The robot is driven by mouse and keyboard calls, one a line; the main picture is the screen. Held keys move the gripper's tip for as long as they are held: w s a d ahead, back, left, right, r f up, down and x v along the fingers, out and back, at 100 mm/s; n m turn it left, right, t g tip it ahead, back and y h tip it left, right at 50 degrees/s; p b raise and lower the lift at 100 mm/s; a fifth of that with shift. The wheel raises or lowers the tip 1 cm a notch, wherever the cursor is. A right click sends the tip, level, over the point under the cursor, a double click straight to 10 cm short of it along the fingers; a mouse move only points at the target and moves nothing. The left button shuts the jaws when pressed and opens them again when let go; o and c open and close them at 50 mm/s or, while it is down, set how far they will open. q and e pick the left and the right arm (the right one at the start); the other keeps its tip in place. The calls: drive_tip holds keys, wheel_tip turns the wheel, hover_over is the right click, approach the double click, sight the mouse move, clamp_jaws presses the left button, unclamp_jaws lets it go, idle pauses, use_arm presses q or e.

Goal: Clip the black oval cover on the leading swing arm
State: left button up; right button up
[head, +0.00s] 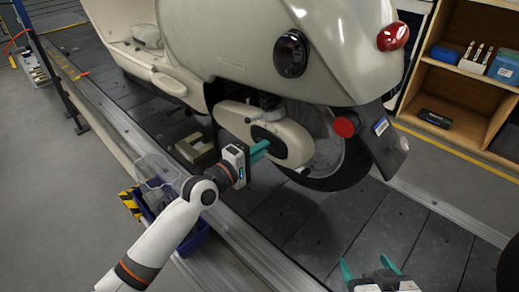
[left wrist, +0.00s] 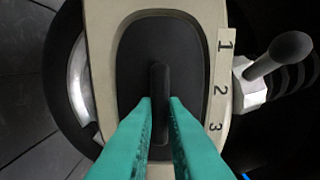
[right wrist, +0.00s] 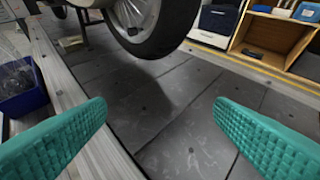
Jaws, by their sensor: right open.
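The black oval cover (head: 262,133) lies against the cream swing arm (head: 237,118) of the scooter, beside the rear wheel. In the left wrist view the cover (left wrist: 135,62) sits within the outline of the swing arm (left wrist: 100,20), its upright rib between my fingers. Whether it is fully seated I cannot tell. My left gripper (head: 262,147) is shut on this rib; its teal fingers (left wrist: 160,105) also show in the left wrist view. My right gripper (head: 370,268) is open and empty over the conveyor, low in the head view, its fingers wide apart in the right wrist view (right wrist: 160,125).
The scooter body (head: 235,40) overhangs the swing arm. A blue bin (head: 192,240) stands beside the conveyor rail near my left arm. A wooden shelf (head: 459,72) with boxes is at right. The slats (right wrist: 180,115) before my right gripper are clear.

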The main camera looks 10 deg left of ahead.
use_arm(q)
drive_tip(key=o, duration=0.5)
drive_tip(key=shift+o, duration=0.2)
drive_tip(key=p+v, duration=0.1)
drive_tip(key=v, duration=1.1)
use_arm(e)
drive_tip(key=s+d+f+g+h, duration=0.1)
drive_tip(key=s+d+f+g, duration=0.1)
drive_tip(key=s+f+g, duration=0.2)
drive_tip(key=shift+s, duration=0.5)
